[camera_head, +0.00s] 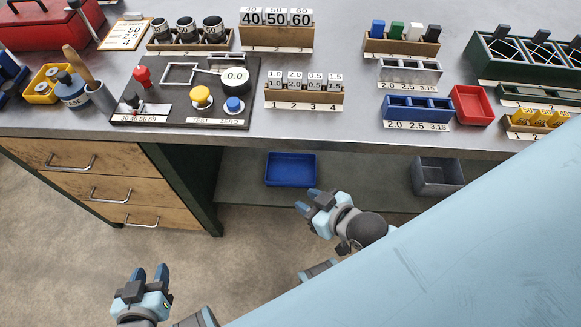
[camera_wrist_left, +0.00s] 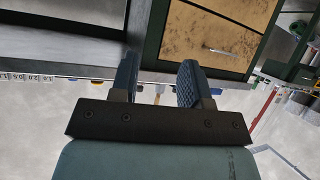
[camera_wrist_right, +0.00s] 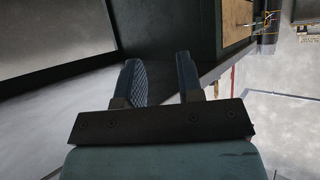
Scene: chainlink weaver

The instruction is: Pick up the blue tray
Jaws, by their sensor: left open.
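The blue tray (camera_head: 290,169) is a shallow, empty open box on the low shelf under the workbench, right of the drawers. My right gripper (camera_head: 306,200) is in front of the shelf, just below the tray in the head view and apart from it. Its two fingers stand apart with nothing between them in the right wrist view (camera_wrist_right: 161,75). My left gripper (camera_head: 150,274) is further left and nearer, over the floor in front of the drawers. It is open and empty in the left wrist view (camera_wrist_left: 158,80). I cannot make out the tray in either wrist view.
A grey bin (camera_head: 437,177) stands on the same shelf to the right. The wooden drawers (camera_head: 105,178) and a dark green leg panel (camera_head: 185,185) bound the shelf on the left. The benchtop (camera_head: 365,135) overhangs it, crowded with racks. Open floor lies in front.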

